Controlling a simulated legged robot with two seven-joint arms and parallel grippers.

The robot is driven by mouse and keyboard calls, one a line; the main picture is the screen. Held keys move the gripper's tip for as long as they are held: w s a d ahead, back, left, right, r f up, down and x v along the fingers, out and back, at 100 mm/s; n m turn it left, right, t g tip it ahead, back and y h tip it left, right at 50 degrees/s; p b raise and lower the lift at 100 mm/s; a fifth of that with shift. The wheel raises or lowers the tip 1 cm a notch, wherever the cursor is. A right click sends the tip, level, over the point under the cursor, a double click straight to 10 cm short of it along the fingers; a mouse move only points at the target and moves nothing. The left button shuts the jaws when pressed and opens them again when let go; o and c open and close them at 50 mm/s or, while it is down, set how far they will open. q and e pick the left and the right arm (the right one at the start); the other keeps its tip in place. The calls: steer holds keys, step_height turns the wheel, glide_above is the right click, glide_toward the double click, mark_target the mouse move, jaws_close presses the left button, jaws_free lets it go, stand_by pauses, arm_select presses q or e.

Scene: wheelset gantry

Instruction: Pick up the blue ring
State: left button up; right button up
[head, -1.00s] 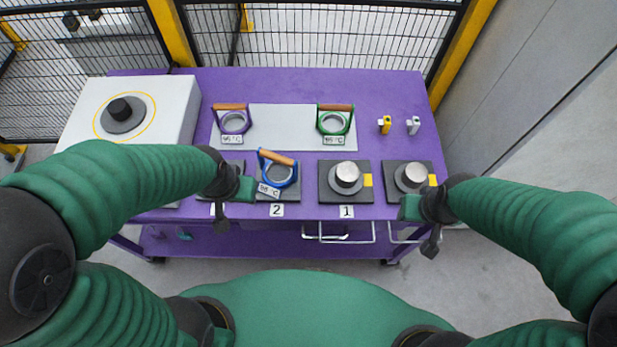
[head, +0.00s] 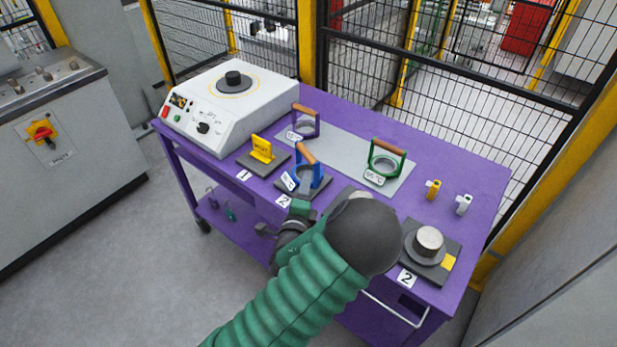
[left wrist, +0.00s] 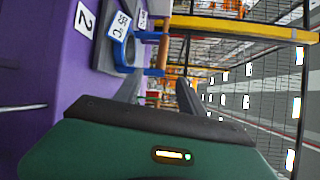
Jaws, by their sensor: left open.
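The blue ring (head: 312,182) has an upright frame with a brown handle on top and a white temperature tag. It sits on a dark pad marked 2 near the cart's front edge. My left gripper (head: 299,207) is open, just in front of the ring and low by the pad. In the left wrist view the blue ring (left wrist: 129,52) shows at the upper left, its handle toward the middle, ahead of the open jaws (left wrist: 157,92). No contact shows. My wrist hides part of the table. My right gripper is out of view.
A purple ring (head: 305,122) and a green ring (head: 385,163) stand on the grey plate (head: 345,155) behind. A yellow block (head: 262,149) stands left of the blue ring. A white heater (head: 230,105) is at back left. A metal cylinder (head: 429,241) stands at right.

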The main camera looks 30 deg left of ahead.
mark_target(308, 155)
arm_select(q)
steer(key=x, duration=0.9)
steer(key=shift+s+a+f, duration=0.15)
steer(key=shift+a+f, duration=0.1)
steer(key=shift+a, duration=0.05)
steer(key=x, duration=0.5)
steer(key=shift+a+r, duration=0.35)
steer(key=shift+w+a+f, duration=0.1)
steer(key=shift+w+a, duration=0.1)
steer(key=shift+w, duration=0.1)
steer(key=shift+c, duration=1.4)
steer(key=shift+s, duration=0.1)
steer(key=c, duration=0.7)
jaws_close()
steer(key=shift+d, duration=0.1)
